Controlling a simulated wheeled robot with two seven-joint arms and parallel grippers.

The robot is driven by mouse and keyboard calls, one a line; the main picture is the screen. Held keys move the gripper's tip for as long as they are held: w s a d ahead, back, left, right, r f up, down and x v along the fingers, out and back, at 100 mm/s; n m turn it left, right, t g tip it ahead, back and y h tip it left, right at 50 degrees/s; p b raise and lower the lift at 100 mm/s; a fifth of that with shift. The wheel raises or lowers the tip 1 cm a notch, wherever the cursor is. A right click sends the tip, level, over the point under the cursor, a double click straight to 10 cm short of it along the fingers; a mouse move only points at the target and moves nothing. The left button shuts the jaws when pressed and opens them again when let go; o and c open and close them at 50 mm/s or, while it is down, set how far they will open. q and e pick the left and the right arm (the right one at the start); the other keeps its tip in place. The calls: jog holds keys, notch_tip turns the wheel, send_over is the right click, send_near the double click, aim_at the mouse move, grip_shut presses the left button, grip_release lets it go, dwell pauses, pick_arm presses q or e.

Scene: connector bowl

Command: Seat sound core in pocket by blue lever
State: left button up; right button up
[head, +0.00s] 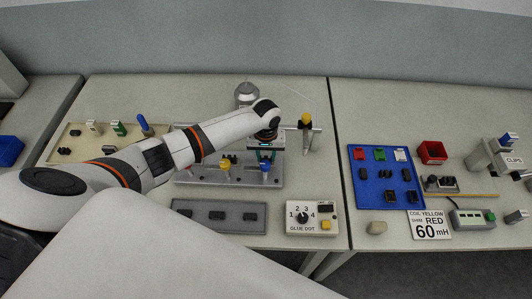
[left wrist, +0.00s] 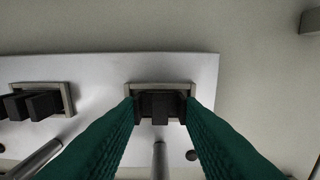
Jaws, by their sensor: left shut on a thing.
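The grey fixture plate (head: 200,178) carries a yellow lever (head: 224,166) and a blue lever (head: 265,167) along its front. My left gripper (head: 265,154) points down over the plate just behind the blue lever. In the left wrist view, its green fingers (left wrist: 160,112) are shut on a dark core (left wrist: 160,104). A beige-rimmed pocket (left wrist: 160,85) frames that core; I cannot tell whether the core rests fully on the floor. Another pocket (left wrist: 43,86) to the left holds a dark pronged core (left wrist: 42,105). My right gripper is not in view.
A grey tray (head: 220,227) with several dark pieces lies in front of the plate, beside a glue-dot box (head: 313,222). A yellow-topped post (head: 306,122) stands right of my gripper. A blue tray (head: 372,195) and red bin (head: 433,151) are on the right table.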

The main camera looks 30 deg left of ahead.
pick_arm(q)
jog(key=o, duration=1.1)
jog(key=shift+c, duration=0.2)
